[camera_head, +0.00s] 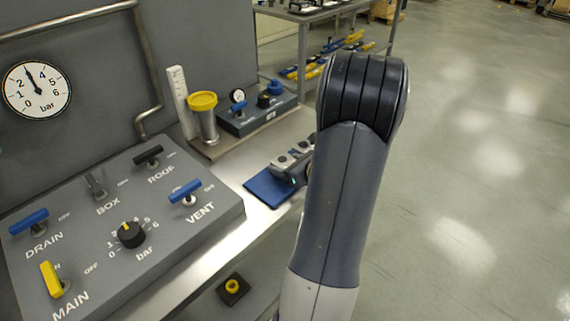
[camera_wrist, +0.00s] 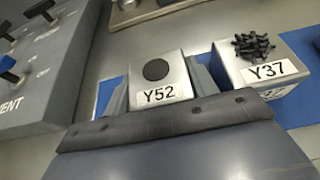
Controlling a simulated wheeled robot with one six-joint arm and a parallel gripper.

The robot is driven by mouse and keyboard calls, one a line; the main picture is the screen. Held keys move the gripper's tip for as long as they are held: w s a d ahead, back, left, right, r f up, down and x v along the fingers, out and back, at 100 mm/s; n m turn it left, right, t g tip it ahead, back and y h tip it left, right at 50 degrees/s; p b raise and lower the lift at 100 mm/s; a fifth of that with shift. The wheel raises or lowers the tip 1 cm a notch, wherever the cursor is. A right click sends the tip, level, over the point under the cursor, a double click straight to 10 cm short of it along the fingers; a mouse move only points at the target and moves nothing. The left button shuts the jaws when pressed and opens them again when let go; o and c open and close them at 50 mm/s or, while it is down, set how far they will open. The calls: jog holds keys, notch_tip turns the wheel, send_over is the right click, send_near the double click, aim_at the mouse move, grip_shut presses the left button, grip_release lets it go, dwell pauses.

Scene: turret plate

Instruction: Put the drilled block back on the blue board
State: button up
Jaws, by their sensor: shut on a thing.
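The silver block labelled Y52 (camera_wrist: 172,91) has a round dark hole or disc in its top, which fits the drilled block. My gripper (camera_wrist: 158,86) is shut on it, one dark finger at each side. The silver block labelled Y37 (camera_wrist: 258,75), with a cluster of black pieces on top, stands just to its right. The blue board (camera_head: 266,188) lies on the metal bench, and blue shows beside and behind the blocks in the wrist view. I cannot tell whether Y52 touches the board. In the head view my arm partly hides the board and blocks.
A grey valve panel (camera_head: 190,228) with levers and a knob stands left of the board. Behind are a yellow-topped cup (camera_head: 203,118), an upright white scale (camera_head: 180,98) and a small grey control box (camera_head: 258,118). The floor to the right is open.

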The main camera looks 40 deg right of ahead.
jog(key=shift+f, duration=0.15)
jog(key=o, duration=1.4)
jog(key=shift+r, duration=0.25)
jog(key=v, duration=1.2)
jog(key=shift+f, duration=0.15)
